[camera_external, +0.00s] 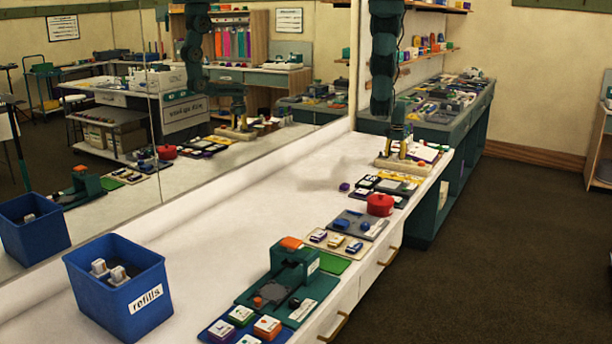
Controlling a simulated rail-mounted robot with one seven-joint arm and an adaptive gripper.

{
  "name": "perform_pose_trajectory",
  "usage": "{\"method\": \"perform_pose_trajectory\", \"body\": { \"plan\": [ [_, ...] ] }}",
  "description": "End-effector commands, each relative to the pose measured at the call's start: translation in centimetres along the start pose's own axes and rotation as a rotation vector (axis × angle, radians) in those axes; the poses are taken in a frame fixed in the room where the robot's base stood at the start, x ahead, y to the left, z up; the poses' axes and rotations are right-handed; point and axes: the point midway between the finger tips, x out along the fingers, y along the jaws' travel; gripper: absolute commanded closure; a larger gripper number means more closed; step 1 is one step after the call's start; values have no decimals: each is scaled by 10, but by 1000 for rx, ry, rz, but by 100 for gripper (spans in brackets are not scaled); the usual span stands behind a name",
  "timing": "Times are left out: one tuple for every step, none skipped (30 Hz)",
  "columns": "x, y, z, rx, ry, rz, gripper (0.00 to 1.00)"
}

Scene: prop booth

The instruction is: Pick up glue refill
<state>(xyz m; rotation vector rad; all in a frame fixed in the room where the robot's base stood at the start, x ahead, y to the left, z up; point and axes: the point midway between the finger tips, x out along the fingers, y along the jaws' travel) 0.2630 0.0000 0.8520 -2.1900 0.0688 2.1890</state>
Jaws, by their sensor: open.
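My arm hangs down at the far end of the white counter. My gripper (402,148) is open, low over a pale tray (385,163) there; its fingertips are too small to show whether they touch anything. I cannot tell for sure which thing is the glue refill. A blue bin (140,312) labelled "refills" stands at the near left of the counter, far from my gripper. Two whitish blocks with grey parts, a left one (99,267) and a right one (118,275), are inside it. Small items around the tray are too small to identify.
A green device (292,268) stands on the near counter, beside a blue tray (218,331) of small boxes. A red round pot (380,204) and several small trays line the front edge. A mirror runs along the left. The counter's middle is clear.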

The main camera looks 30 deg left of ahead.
Motion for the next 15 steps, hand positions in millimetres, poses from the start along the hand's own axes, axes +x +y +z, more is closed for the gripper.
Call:
{"method": "perform_pose_trajectory", "body": {
  "plan": [
    [0, 0, 0, 0, 0, 0, 46],
    [0, 0, 0, 0, 0, 0, 46],
    [-1, 0, 0, 0, 0, 0, 48],
    [-1, 0, 0, 0, 0, 0, 54],
    [-1, 0, 0, 0, 0, 0, 60],
    [-1, 0, 0, 0, 0, 0, 68],
    [-1, 0, 0, 0, 0, 0, 73],
    [-1, 0, 0, 0, 0, 0, 79],
    [-1, 0, 0, 0, 0, 0, 87],
    [-1, 0, 0, 0, 0, 0, 92],
    [-1, 0, 0, 0, 0, 0, 98],
    [-1, 0, 0, 0, 0, 0, 100],
    [-1, 0, 0, 0, 0, 0, 100],
    [-1, 0, 0, 0, 0, 0, 100],
    [-1, 0, 0, 0, -1, 0, 100]
  ]
}}
